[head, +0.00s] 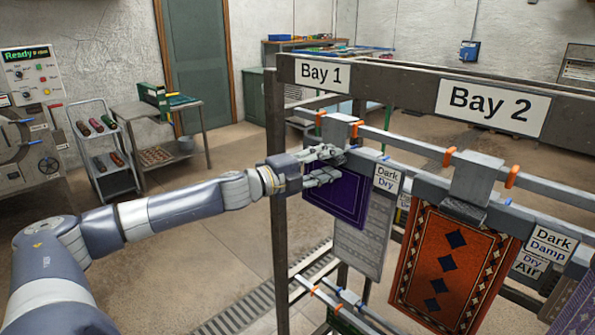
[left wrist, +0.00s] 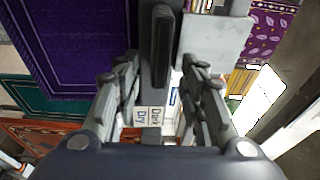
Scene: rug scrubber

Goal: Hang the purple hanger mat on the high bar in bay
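The purple mat (head: 338,196) with a thin border hangs at the left end of Bay 1. It also shows at upper left in the left wrist view (left wrist: 70,50). Its grey hanger block (head: 341,131) sits at the high bar (head: 405,148); whether it is fully seated I cannot tell. My left gripper (head: 328,167) is at the mat's top edge, just below that block. In the left wrist view its fingers (left wrist: 160,75) are spread, with a dark upright hanger part (left wrist: 163,45) between them and gaps on both sides. My right gripper is out of view.
A grey patterned mat (head: 363,240) hangs behind the purple one. An orange mat (head: 450,265) hangs to the right under the Bay 2 sign (head: 491,107). A dark rack post (head: 277,200) stands close beside my left wrist.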

